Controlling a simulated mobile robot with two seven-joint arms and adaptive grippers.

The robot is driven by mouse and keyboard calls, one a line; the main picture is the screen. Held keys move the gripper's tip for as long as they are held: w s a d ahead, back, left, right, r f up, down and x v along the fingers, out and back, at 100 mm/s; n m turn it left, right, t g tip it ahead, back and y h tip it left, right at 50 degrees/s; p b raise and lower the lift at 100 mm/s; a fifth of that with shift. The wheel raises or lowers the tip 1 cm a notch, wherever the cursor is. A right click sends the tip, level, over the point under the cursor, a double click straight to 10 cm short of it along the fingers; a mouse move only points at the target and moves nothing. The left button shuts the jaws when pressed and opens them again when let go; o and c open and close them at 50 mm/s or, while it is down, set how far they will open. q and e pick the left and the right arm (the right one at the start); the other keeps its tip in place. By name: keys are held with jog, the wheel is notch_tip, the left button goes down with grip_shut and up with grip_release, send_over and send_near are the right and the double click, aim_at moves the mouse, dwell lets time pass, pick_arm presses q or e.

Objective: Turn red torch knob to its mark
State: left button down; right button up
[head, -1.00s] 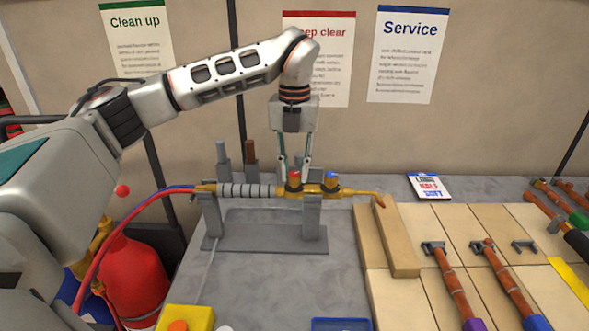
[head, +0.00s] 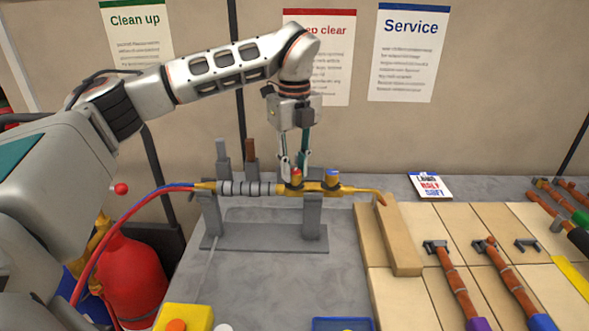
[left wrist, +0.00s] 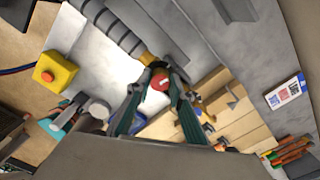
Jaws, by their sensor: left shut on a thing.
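The brass torch (head: 262,189) lies level across a grey stand (head: 312,218), with its bent tip pointing right. Its red knob (head: 296,175) stands on top of the torch body, and a blue knob (head: 332,177) sits to its right. My left gripper (head: 294,168) reaches down from above and is shut on the red knob. In the left wrist view the red knob (left wrist: 160,82) shows between the two fingertips, with a small pale line on its top. The mark for the knob cannot be made out. My right gripper is not in view.
Red and blue hoses run left from the torch near a red cylinder (head: 135,282). Wooden blocks (head: 396,235) and several brazed pipe pieces lie at the right. A yellow box (head: 185,318) and a blue tray (head: 342,324) are at the front.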

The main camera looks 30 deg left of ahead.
aim_at(294, 172)
pick_arm(q)
jog(key=shift+n, duration=1.1)
jog(key=shift+b, duration=0.3)
jog(key=c, duration=1.8)
grip_release()
jog(key=shift+r, duration=0.1)
notch_tip(294, 172, up, 12)
jog(key=shift+f, duration=0.1)
